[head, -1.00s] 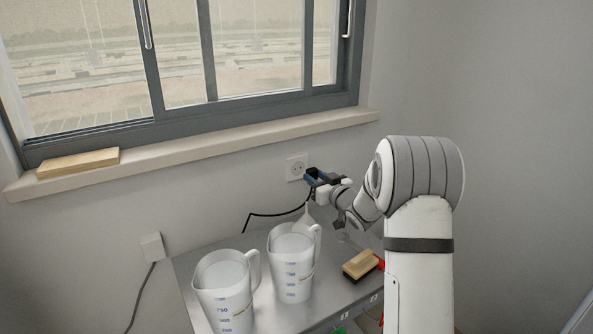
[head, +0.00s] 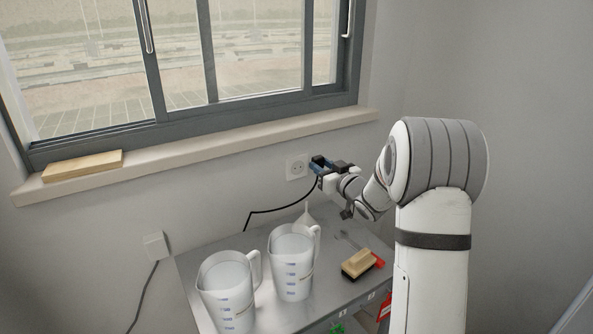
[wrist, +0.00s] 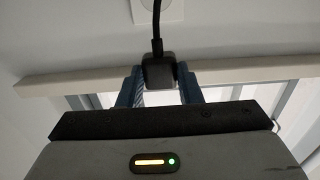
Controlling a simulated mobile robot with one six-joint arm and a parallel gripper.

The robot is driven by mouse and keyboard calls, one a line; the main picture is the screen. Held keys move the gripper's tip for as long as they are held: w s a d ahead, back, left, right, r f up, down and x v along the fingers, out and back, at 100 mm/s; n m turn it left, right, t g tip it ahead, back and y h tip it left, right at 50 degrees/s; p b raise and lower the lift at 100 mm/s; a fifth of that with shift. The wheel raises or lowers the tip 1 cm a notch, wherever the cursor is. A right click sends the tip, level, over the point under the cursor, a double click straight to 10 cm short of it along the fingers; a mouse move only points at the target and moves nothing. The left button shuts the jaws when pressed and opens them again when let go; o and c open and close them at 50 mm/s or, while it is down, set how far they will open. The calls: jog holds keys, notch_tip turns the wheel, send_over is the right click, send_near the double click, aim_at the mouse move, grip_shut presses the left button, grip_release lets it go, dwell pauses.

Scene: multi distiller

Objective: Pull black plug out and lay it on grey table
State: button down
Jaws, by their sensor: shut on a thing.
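My gripper (head: 318,163) has blue fingers and is shut on the black plug (wrist: 158,70), which sits between the fingertips in the wrist view. In the head view the plug is hard to make out at the fingers. The black cable (head: 285,210) hangs from the gripper and runs left along the wall. The white wall socket (head: 297,167) is just left of the gripper, with its face bare and its holes showing. The grey table (head: 200,262) stands below the gripper, against the wall.
Two measuring jugs (head: 226,300) (head: 291,270) and a white funnel (head: 307,218) stand on the table. A wooden-handled brush (head: 358,262) and a red item (head: 378,260) lie at its right. The window sill (head: 220,144) juts out above the socket.

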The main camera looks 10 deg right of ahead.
jog(key=shift+r+p, duration=0.35)
jog(key=shift+p, duration=0.65)
jog(key=shift+r+g+p, duration=0.1)
jog(key=shift+g+p, duration=0.4)
jog(key=shift+p, duration=0.4)
jog(key=g+p, duration=0.1)
jog(key=p, duration=0.3)
jog(key=shift+r+h, duration=0.2)
jog(key=shift+h, duration=0.2)
jog(key=shift+w+g+p, duration=0.1)
jog(key=shift+g+p, duration=0.2)
jog(key=shift+p, duration=0.35)
jog(key=shift+f, duration=0.2)
jog(key=shift+r+p, duration=0.35)
jog(key=shift+p, duration=0.65)
jog(key=shift+g+p, duration=0.5)
jog(key=shift+p, duration=0.4)
